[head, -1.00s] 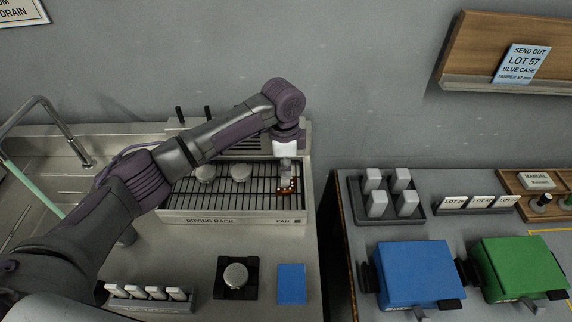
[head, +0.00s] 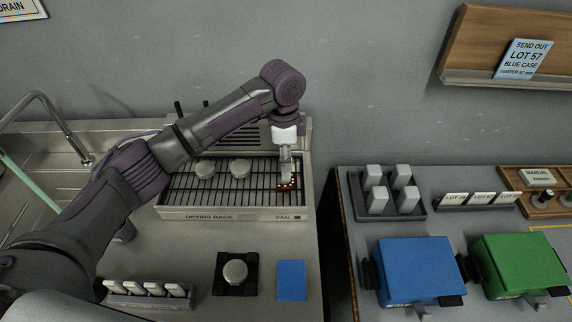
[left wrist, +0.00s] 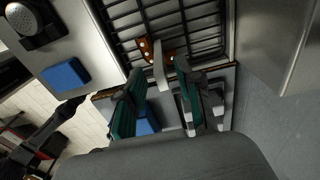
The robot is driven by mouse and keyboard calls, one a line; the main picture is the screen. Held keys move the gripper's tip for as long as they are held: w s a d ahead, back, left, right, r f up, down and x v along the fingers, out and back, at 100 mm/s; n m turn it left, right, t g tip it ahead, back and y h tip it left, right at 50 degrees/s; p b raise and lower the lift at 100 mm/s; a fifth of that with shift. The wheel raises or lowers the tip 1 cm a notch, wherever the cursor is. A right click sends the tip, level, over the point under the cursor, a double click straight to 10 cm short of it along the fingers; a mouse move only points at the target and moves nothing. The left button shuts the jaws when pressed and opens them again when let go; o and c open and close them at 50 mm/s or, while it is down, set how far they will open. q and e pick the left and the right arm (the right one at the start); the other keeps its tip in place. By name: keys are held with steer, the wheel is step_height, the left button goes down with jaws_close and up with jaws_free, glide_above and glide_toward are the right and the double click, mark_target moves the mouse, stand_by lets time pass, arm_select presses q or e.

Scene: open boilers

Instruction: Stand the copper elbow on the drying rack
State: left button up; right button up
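The copper elbow (head: 287,186) is at the right end of the drying rack (head: 235,215), below my left gripper. In the left wrist view the elbow (left wrist: 145,48) shows as orange-brown parts with pale dots on the dark wires. A pale grey strip partly hides it, so I cannot tell exactly how it stands. My left gripper (head: 286,172) points down just above the elbow. In the left wrist view its two green-padded fingers (left wrist: 160,70) are apart, and neither visibly grips the elbow. My right gripper is not in view.
In front lie a dark holder with a round knob (head: 235,272) and a blue pad (head: 291,281). The right table holds a tray of pale blocks (head: 378,200), a blue case (head: 417,272) and a green case (head: 520,265).

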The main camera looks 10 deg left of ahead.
arm_select(q)
step_height(320, 180, up, 10)
steer(key=b, duration=0.2)
steer(key=shift+a+f, duration=0.15)
steer(key=shift+f, duration=0.05)
